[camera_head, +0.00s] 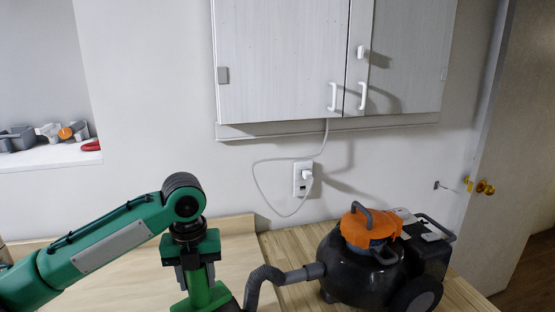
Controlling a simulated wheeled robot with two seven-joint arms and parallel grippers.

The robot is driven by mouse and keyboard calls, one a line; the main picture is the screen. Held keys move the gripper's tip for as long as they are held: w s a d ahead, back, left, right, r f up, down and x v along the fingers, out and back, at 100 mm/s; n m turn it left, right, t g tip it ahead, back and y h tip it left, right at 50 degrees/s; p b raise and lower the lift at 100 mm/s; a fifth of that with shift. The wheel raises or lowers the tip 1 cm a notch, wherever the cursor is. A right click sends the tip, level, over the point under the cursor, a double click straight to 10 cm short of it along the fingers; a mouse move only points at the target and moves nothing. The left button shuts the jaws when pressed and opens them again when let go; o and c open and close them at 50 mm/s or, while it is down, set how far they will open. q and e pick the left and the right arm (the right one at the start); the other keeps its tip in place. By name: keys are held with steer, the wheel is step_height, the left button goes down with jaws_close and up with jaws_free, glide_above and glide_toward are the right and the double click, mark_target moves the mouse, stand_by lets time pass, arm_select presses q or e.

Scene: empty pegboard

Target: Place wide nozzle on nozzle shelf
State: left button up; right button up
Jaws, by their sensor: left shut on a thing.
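My left gripper (205,296) points down at the bottom edge, over the wooden counter. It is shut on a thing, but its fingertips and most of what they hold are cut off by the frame. A small dark piece (231,305) shows beside the gripper; I cannot tell whether it is the wide nozzle. At the far left, a white ledge (40,160) in a wall recess holds several grey pieces (18,139) and an orange-and-grey one (72,131). I cannot tell for sure that this is the nozzle shelf. My right gripper is not in view.
A black vacuum with an orange top (370,235) stands on the counter (285,245) at right. Its grey hose (262,277) runs close beside my left gripper. A white cabinet (285,60) hangs above. A plugged cord (258,185) hangs at the outlet. A red thing (91,146) lies on the ledge.

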mark_target(192, 309)
arm_select(q)
steer(key=f+n, duration=0.1)
steer(key=n, duration=0.2)
steer(key=s+a+f+n, duration=0.1)
steer(key=f+n, duration=0.1)
steer(key=n, duration=0.1)
steer(key=s+f+n, duration=0.1)
steer(key=f+n, duration=0.1)
steer(key=n, duration=0.1)
steer(key=shift+s+a+n, duration=0.15)
steer(key=shift+s+n, duration=0.05)
steer(key=shift+n, duration=0.2)
steer(key=s+f+n, duration=0.1)
steer(key=n, duration=0.2)
steer(key=s+a+f+n, duration=0.1)
steer(key=f+n, duration=0.1)
steer(key=n, duration=0.2)
steer(key=s+f+n, duration=0.1)
steer(key=f+n, duration=0.1)
steer(key=n, duration=0.2)
steer(key=shift+s+a, duration=0.15)
steer(key=s+a+f+n, duration=0.1)
steer(key=s+f+n, duration=0.3)
steer(key=n, duration=0.8)
steer(key=shift+s+a+f+n, duration=0.2)
steer(key=shift+s+f+n, duration=0.05)
steer(key=shift+n, duration=0.15)
